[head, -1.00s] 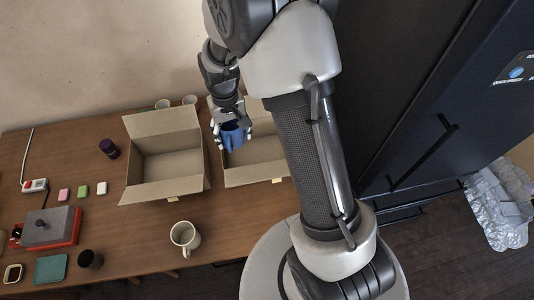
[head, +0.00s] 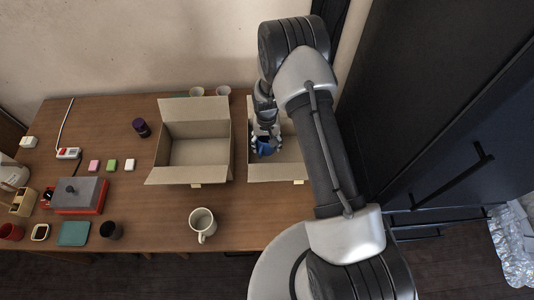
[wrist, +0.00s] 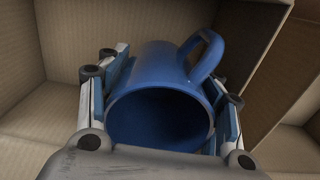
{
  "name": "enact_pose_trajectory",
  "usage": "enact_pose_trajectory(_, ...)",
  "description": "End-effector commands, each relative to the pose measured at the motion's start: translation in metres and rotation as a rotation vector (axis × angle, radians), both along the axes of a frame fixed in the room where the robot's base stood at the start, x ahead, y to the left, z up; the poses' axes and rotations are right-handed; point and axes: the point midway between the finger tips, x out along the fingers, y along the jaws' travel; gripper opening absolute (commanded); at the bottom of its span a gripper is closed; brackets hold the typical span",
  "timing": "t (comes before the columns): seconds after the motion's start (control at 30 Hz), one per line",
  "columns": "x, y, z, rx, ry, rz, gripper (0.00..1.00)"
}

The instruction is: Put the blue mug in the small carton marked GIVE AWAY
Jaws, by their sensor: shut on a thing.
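The blue mug (head: 264,149) is between the fingers of my gripper (head: 266,143), which is shut on it. In the wrist view the mug (wrist: 152,78) has its mouth toward the camera and its handle at the upper right. The mug is at the right-hand open carton (head: 276,173), with cardboard walls around it in the wrist view. I cannot tell whether it touches the carton floor. My arm hides the right part of this carton. No GIVE AWAY marking is readable on either carton.
Another open carton (head: 199,152) stands just left. A cream mug (head: 202,223) is near the table's front edge. Two pale cups (head: 209,91) stand behind the cartons, and a dark purple jar (head: 141,128) stands left. A dark cabinet (head: 440,120) rises at the right.

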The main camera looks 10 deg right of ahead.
Motion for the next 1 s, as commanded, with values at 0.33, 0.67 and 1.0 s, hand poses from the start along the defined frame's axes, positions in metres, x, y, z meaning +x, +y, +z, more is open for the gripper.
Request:
enact_pose_trajectory(0.33,0.0,0.0,-0.034,0.0,0.0,0.0,0.27)
enact_pose_trajectory(0.67,0.001,0.0,-0.063,0.0,-0.003,0.0,0.27)
enact_pose_trajectory(1.0,0.0,0.0,-0.067,0.0,-0.001,0.0,0.64)
